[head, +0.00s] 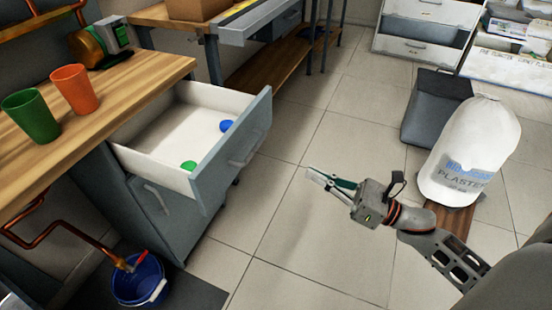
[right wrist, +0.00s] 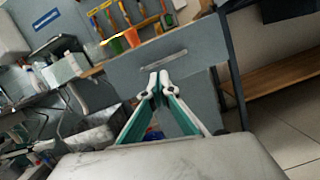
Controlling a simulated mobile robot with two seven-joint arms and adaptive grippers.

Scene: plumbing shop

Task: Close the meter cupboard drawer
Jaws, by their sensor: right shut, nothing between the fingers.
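The meter cupboard (head: 165,215) is grey with a wooden top. Its drawer (head: 230,160) is pulled well out, with a white inside that holds a blue round thing (head: 226,126) and a green one (head: 188,165). The drawer's grey front also shows in the right wrist view (right wrist: 190,50), with its bar handle (right wrist: 165,59). My right gripper (head: 312,173) is shut and empty, to the right of the drawer front and apart from it in the head view. Its closed fingertips (right wrist: 160,76) point towards the drawer front. My left gripper is not in view.
A green cup (head: 30,116) and an orange cup (head: 74,89) stand on the wooden top. A blue bucket (head: 138,280) stands on the floor beside the cupboard. A white plaster bag (head: 468,150) and a dark bin (head: 435,105) are at the right. Tiled floor before the drawer is clear.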

